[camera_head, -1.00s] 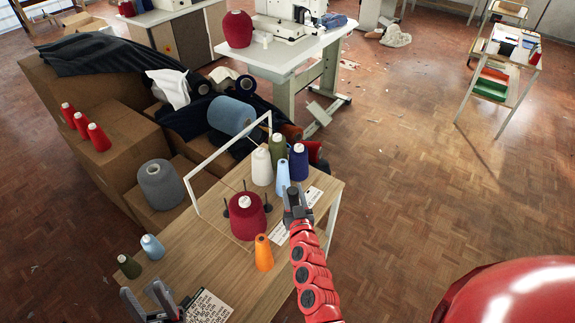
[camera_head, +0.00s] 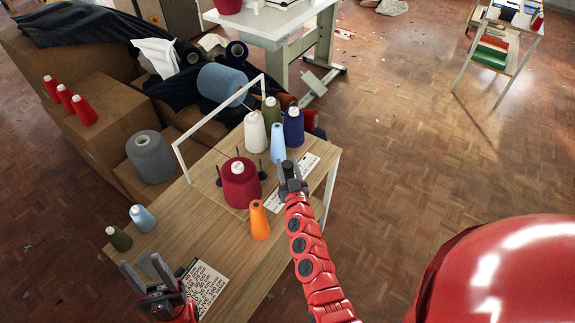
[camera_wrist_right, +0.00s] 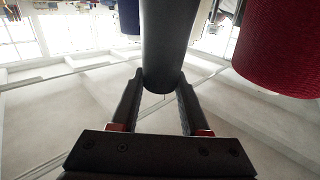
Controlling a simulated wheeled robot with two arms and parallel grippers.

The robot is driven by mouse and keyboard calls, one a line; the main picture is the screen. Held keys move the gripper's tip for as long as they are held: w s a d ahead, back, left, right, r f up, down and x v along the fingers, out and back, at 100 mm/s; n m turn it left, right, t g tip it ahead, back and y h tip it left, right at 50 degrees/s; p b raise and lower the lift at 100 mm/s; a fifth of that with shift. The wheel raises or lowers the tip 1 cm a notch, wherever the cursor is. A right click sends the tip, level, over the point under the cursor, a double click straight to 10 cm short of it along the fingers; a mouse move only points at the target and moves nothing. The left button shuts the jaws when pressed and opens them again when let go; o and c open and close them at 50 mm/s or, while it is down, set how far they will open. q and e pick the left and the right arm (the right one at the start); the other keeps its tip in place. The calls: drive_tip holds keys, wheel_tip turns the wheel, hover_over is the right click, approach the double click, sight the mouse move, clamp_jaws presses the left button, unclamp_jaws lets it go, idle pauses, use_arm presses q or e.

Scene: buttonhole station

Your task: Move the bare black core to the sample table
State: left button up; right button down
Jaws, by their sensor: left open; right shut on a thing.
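My right gripper (camera_head: 290,178) is beside the light-blue cone (camera_head: 278,143), to the right of the dark red cone (camera_head: 240,186), over the wooden table (camera_head: 222,262). In the right wrist view it is shut on a smooth, dark bare core (camera_wrist_right: 168,45), whose narrower end sits between the fingers. In the head view the core is hard to tell from the dark gripper. My left gripper (camera_head: 142,268) is open and empty near the table's front left, beside a printed white card (camera_head: 205,285). Which surface is the sample table is not clear.
An orange cone (camera_head: 259,220) stands just left of my right arm. White, olive and dark blue cones (camera_head: 293,126) stand behind. A thin white frame (camera_head: 215,122) rises over the table. A shelf stand (camera_head: 505,45) is at the far right, with open floor between.

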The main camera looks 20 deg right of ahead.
drive_tip(key=shift+f, duration=0.4)
drive_tip(key=shift+c, duration=1.6)
unclamp_jaws()
drive_tip(key=shift+r, duration=0.1)
